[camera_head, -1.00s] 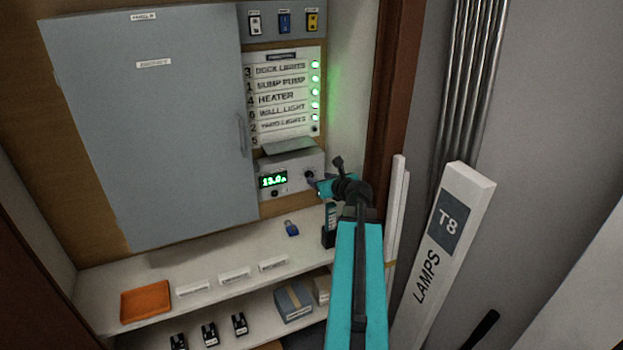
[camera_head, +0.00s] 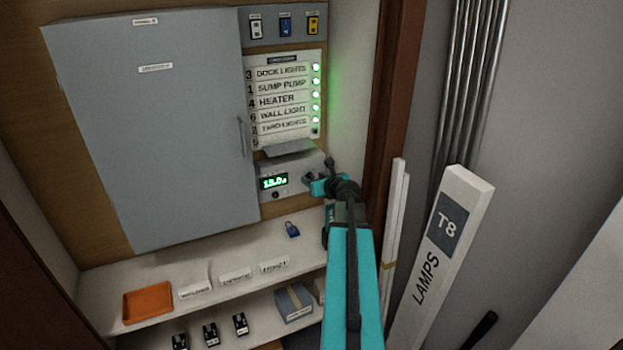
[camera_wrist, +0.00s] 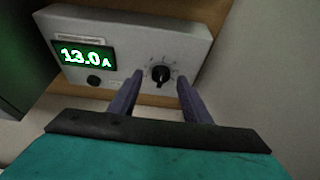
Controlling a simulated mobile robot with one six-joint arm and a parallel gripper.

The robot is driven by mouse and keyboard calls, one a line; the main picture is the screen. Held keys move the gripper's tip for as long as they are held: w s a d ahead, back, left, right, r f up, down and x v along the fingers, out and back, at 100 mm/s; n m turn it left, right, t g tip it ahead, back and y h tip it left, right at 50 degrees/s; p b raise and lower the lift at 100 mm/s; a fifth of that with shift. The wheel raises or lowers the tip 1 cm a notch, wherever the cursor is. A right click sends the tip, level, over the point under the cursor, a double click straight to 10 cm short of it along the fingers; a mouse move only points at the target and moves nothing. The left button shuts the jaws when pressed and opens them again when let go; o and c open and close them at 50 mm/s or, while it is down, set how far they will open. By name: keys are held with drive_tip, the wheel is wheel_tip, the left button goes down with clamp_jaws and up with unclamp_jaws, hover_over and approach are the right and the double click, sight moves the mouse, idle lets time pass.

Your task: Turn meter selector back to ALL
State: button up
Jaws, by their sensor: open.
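The meter (camera_wrist: 115,30) is a light grey box with a green display (camera_wrist: 85,57) reading 13.0 A. Its selector (camera_wrist: 161,74) is a black rotary knob with small marks around it, too small to read. In the wrist view my gripper (camera_wrist: 160,86) is open, with one finger on each side of the knob; I cannot tell whether they touch it. In the head view the meter (camera_head: 287,176) is below the labelled panel, and my gripper (camera_head: 308,181) is at its right end, hiding the knob in part.
A grey cabinet (camera_head: 160,130) stands left of the meter. A flap (camera_head: 290,149) juts out just above it. The shelf (camera_head: 215,262) below holds a blue padlock (camera_head: 292,229) and an orange tray (camera_head: 147,301). A T8 lamps box (camera_head: 440,245) leans at the right.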

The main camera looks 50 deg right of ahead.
drive_tip(key=shift+x, duration=0.95)
